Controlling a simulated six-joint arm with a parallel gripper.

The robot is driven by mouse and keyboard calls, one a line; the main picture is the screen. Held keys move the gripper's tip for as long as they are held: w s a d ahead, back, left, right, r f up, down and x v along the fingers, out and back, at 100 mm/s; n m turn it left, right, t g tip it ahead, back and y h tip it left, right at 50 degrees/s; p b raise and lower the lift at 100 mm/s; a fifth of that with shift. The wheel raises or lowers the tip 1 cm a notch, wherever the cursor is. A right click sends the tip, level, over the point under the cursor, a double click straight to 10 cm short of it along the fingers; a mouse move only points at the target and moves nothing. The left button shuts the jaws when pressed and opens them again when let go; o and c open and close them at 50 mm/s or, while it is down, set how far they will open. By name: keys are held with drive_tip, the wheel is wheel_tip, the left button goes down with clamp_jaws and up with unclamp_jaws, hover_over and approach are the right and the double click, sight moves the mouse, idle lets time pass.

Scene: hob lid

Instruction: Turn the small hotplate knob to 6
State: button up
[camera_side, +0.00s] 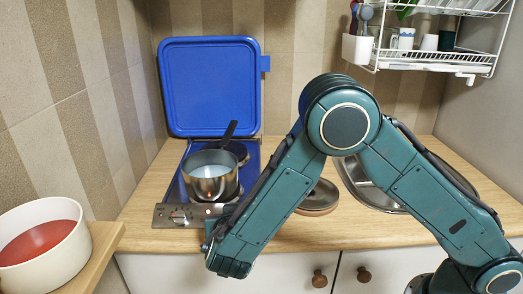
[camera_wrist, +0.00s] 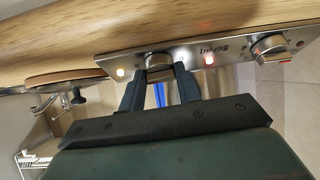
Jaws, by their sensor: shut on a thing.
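The hob's steel control panel (camera_side: 170,217) runs along the front edge of the blue hob. In the wrist view, my gripper (camera_wrist: 159,75) has one finger on each side of a round steel knob (camera_wrist: 158,60) and is shut on it. A second knob (camera_wrist: 270,47) stands free towards the panel's other end; it also shows at the left of the panel in the side view (camera_side: 179,217). The held knob's scale and setting cannot be read. In the side view my arm hides the gripper's fingers and the held knob.
A steel pot (camera_side: 210,182) with a dark handle stands on the hob. The blue lid (camera_side: 212,88) stands open behind it. A round lidded item (camera_side: 318,200) and the sink (camera_side: 362,183) are to the right. A white bowl (camera_side: 62,250) is at the left. Panel lights (camera_wrist: 209,58) glow.

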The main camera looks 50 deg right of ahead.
drive_tip(key=shift+m, duration=0.5)
drive_tip(key=shift+f, duration=0.1)
drive_tip(key=o, duration=1)
drive_tip(key=shift+a, duration=0.1)
drive_tip(key=v, duration=1.3)
drive_tip(key=shift+a+r, duration=0.3)
drive_tip(key=shift+a, duration=0.05)
drive_tip(key=shift+d, duration=0.1)
